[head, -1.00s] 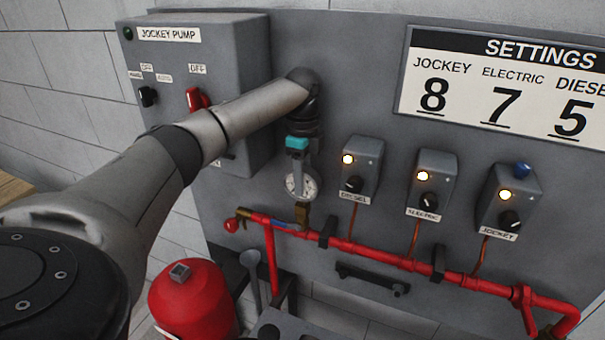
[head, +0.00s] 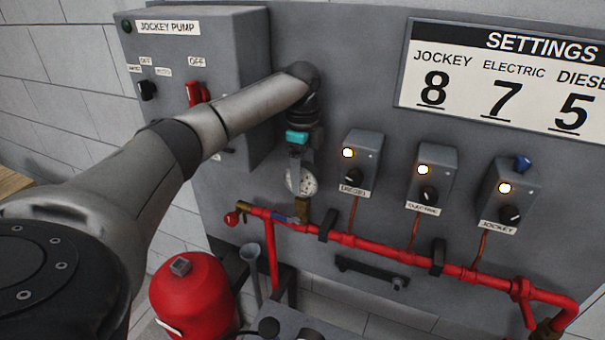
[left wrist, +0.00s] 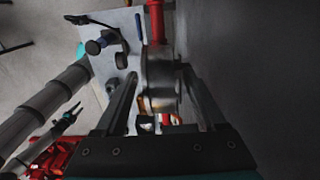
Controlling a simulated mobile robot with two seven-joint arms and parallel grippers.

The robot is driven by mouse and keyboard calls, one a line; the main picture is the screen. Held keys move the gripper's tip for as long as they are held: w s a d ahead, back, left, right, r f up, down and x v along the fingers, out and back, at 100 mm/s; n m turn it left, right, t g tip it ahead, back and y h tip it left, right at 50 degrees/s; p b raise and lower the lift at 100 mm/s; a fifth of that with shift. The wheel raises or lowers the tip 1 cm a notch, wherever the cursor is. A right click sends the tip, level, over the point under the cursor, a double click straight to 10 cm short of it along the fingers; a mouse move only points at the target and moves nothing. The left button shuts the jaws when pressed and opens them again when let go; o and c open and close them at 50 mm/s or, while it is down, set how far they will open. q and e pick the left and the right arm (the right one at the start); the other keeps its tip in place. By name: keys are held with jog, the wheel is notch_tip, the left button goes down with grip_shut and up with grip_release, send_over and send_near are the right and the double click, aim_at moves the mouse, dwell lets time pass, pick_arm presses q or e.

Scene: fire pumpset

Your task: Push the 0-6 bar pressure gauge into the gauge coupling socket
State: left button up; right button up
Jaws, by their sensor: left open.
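The pressure gauge (head: 302,181), round with a pale dial, stands upright just above the brass gauge coupling socket (head: 302,209) on the red pipe. Whether its stem is fully seated is too small to tell. My left gripper (head: 296,174) comes down over the gauge from above, its fingers partly covering the dial. In the left wrist view the gauge (left wrist: 159,78) shows edge-on between the two fingers of my left gripper (left wrist: 157,88), which are apart. A narrow gap shows beside the gauge; contact is unclear. The dial's range cannot be read.
Switch boxes marked diesel (head: 360,165), electric (head: 431,177) and jockey (head: 508,192) stand right of the gauge. The jockey pump cabinet (head: 240,60) is left and behind my arm. The red pipe (head: 380,256) runs below; a red cylinder (head: 190,295) stands lower left.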

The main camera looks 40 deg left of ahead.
pick_arm(q)
notch_tip(320, 180, up, 15)
dwell(0.7)
jog(key=shift+r, duration=0.1)
